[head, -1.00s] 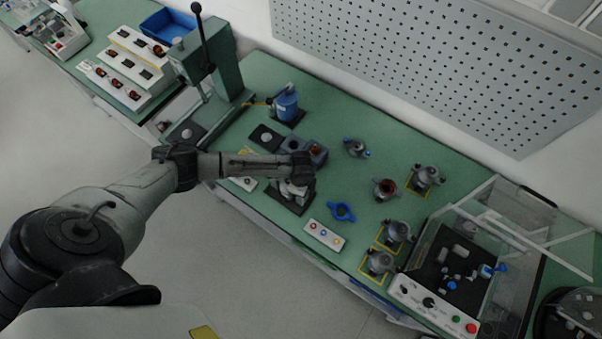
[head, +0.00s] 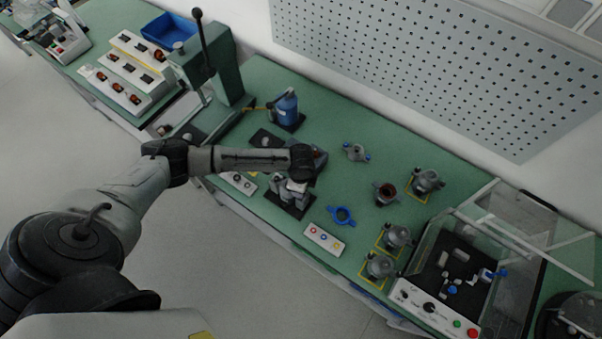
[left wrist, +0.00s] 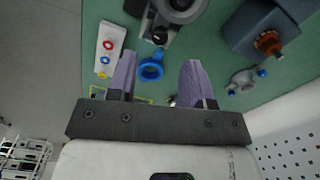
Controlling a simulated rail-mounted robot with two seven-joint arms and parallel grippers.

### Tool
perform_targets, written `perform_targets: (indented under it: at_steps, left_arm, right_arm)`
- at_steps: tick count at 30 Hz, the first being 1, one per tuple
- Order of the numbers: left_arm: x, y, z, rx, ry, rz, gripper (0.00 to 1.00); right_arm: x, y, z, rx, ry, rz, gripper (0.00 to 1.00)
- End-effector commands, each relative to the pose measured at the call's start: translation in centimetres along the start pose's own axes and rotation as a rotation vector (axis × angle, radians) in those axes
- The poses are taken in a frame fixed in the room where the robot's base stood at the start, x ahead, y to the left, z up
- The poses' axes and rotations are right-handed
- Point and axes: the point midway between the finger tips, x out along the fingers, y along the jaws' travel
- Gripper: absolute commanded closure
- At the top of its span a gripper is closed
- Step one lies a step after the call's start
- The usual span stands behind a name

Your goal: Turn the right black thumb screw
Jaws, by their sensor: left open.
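My left gripper (head: 297,184) hangs over the dark-based fixture (head: 281,202) at the front edge of the green table. In the left wrist view my left gripper (left wrist: 160,82) is open, with nothing between its two purple-grey fingers. The fixture shows at the top of that view, with a round grey part (left wrist: 181,7) and a small dark knob (left wrist: 160,38), which looks like a black thumb screw. The knob lies beyond the fingertips, apart from them. In the head view my gripper and arm cover much of the fixture, and I cannot make out its thumb screws. My right gripper is not in view.
A blue ring (head: 342,216) and a three-button strip (head: 324,239) lie right of the fixture. A blue bottle-like unit (head: 286,108) stands behind my arm. Several grey motor housings stand further right, beside a clear-walled box (head: 515,265).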

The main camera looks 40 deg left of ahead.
Motion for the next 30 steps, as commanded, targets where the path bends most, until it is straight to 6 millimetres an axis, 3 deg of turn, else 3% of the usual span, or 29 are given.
perform_targets:
  at_steps: [6, 13, 20, 30]
  left_arm:
    - [-4.2, -0.1, 0.0, 0.001, 0.002, -0.002, 0.54]
    - [-7.0, -0.1, 0.0, 0.000, 0.001, -0.002, 0.54]
    - [-8.0, 0.0, 0.0, 0.001, 0.000, 0.000, 0.54]
    - [-7.8, 0.1, 0.0, 0.000, -0.001, 0.002, 0.54]
  right_arm:
    - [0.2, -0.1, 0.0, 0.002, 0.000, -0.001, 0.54]
    - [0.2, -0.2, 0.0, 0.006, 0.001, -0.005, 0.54]
    - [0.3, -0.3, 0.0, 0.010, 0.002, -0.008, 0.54]
    - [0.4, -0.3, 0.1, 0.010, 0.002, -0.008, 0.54]
